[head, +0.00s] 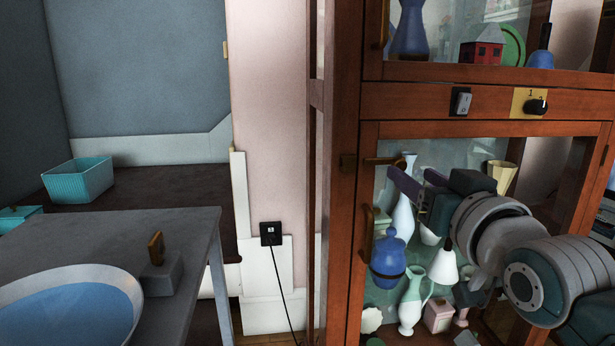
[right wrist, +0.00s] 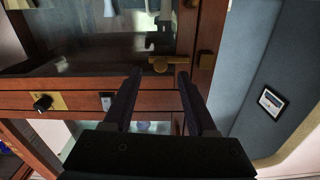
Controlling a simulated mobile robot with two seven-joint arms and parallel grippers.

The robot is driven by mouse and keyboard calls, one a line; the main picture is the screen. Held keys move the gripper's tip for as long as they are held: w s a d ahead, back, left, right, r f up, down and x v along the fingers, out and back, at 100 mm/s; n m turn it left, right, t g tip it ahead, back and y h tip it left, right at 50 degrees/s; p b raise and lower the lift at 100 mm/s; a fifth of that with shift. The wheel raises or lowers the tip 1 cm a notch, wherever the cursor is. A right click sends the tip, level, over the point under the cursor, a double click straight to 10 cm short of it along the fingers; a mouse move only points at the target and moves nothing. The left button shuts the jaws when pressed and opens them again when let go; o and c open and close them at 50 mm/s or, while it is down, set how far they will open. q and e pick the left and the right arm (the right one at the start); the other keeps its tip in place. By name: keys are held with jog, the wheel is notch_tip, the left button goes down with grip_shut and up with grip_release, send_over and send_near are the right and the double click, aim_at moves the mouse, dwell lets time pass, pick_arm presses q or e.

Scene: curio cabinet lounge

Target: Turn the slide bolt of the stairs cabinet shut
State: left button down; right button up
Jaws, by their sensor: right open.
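The wooden cabinet (head: 482,128) stands on the right with glass doors. A brass slide bolt (head: 384,161) lies level at the top left of its lower door; it also shows in the right wrist view (right wrist: 168,63). A small brass keeper (head: 347,161) sits on the post left of the bolt, with a slight gap between them; the right wrist view shows the keeper too (right wrist: 205,65). My right gripper (head: 409,173) is open in front of the lower door. In the right wrist view its fingertips (right wrist: 160,73) stand either side of the bolt; contact cannot be told. My left gripper is not in view.
A door handle (head: 367,235) sits below the bolt. Vases and jars, including a blue jar (head: 389,258), stand behind the glass. A switch (head: 461,101) and black knob (head: 536,106) are on the rail above. A grey table (head: 190,235) with a blue basin (head: 70,308) stands left.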

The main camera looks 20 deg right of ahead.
aim_at(401, 167)
jog(key=shift+b+x, duration=0.4)
jog(key=shift+x, duration=1.3)
grip_shut()
jog(key=shift+a, duration=0.1)
